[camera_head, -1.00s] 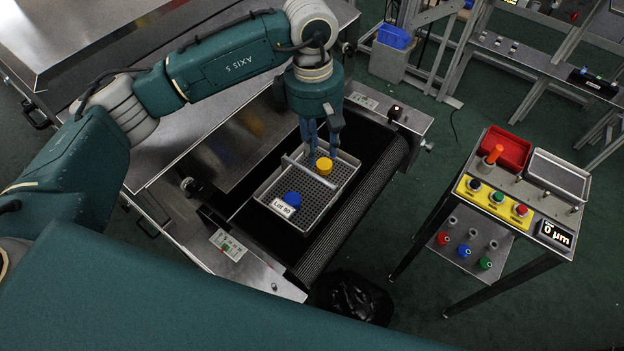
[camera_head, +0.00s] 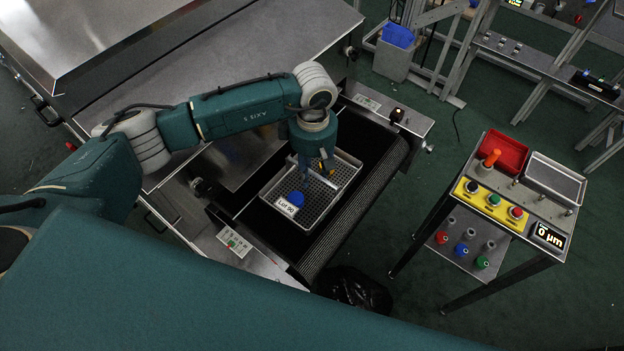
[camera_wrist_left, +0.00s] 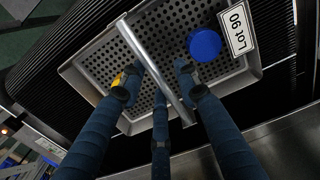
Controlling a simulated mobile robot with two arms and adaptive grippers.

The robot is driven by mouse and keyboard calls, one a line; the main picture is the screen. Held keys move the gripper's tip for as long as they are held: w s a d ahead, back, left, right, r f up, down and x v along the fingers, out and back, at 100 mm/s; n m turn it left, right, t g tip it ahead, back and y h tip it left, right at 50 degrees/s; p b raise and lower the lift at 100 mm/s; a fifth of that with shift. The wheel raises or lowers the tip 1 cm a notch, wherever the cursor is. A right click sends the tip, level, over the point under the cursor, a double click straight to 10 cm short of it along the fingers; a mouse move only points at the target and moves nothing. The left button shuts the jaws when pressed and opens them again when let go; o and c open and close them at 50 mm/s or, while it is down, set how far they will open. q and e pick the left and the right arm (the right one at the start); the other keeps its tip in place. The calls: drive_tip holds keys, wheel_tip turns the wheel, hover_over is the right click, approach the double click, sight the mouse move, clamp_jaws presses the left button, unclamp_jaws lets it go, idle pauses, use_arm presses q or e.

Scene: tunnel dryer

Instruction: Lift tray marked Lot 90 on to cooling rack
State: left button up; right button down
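The grey perforated tray (camera_head: 317,198) lies on the black belt at the dryer's end. Its white "Lot 90" label (camera_head: 286,206) is readable, and also shows in the left wrist view (camera_wrist_left: 237,30). A blue round piece (camera_head: 296,198) and a yellow one (camera_wrist_left: 117,79) sit in the tray on opposite sides of its crossbar (camera_wrist_left: 148,58). My left gripper (camera_head: 316,172) points down low over the tray. In the left wrist view its fingers (camera_wrist_left: 157,75) are spread on both sides of the crossbar, with a visible gap. Contact cannot be told. My right gripper is out of view.
A small cart (camera_head: 512,200) with a red bin (camera_head: 502,150) and buttons stands to the right. A metal frame (camera_head: 540,65) is at the upper right. A black bag (camera_head: 352,288) lies below the belt's end. Green floor is clear between belt and cart.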

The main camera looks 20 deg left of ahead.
use_arm(q)
clamp_jaws()
drive_tip(key=shift+w, duration=0.1)
idle(0.3)
